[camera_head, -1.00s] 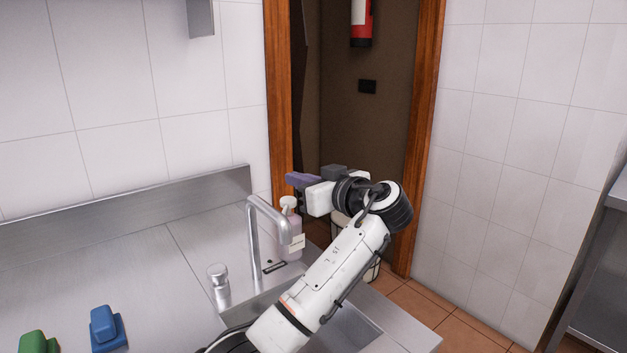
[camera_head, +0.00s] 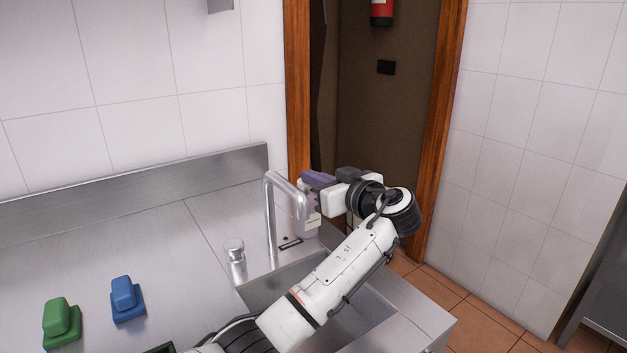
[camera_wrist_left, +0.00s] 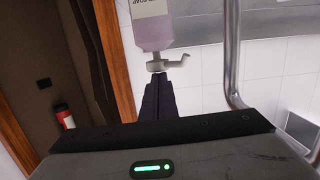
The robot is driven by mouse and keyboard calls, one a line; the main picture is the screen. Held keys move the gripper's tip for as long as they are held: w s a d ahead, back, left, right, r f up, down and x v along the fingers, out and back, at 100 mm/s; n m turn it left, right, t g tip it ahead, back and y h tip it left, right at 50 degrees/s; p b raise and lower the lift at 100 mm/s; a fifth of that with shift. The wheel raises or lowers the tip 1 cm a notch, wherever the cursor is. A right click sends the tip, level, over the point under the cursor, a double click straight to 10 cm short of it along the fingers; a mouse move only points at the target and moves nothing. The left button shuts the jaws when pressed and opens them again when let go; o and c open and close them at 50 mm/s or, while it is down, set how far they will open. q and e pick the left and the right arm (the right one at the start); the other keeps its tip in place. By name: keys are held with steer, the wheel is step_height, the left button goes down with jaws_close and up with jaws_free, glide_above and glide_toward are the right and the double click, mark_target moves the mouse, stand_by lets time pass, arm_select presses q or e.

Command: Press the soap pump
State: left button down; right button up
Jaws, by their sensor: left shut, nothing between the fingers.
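The soap bottle (camera_head: 308,222), pale pink with a label, stands at the back of the sink behind the tap. Its pump head is hidden by my gripper in the head view. In the left wrist view the bottle (camera_wrist_left: 153,32) appears upside down, with its grey pump head (camera_wrist_left: 168,62) and nozzle in sight. My left gripper (camera_head: 316,181) is shut and empty at the height of the pump head. Its fingertips (camera_wrist_left: 161,78) lie right at the top of the pump head; I cannot tell whether they press it. My right gripper is not in view.
A metal tap (camera_head: 270,215) stands close to the left of the bottle. A steel shaker (camera_head: 235,257), a blue block-like item (camera_head: 125,299) and a green one (camera_head: 61,322) are on the steel counter (camera_head: 120,240). The sink basin (camera_head: 270,289) lies under my left arm.

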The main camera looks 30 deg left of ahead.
arm_select(q)
steer(key=s+d+r, duration=0.4)
steer(key=d+r, duration=0.1)
steer(key=d, duration=0.4)
steer(key=shift+d, duration=0.25)
stand_by(0.4)
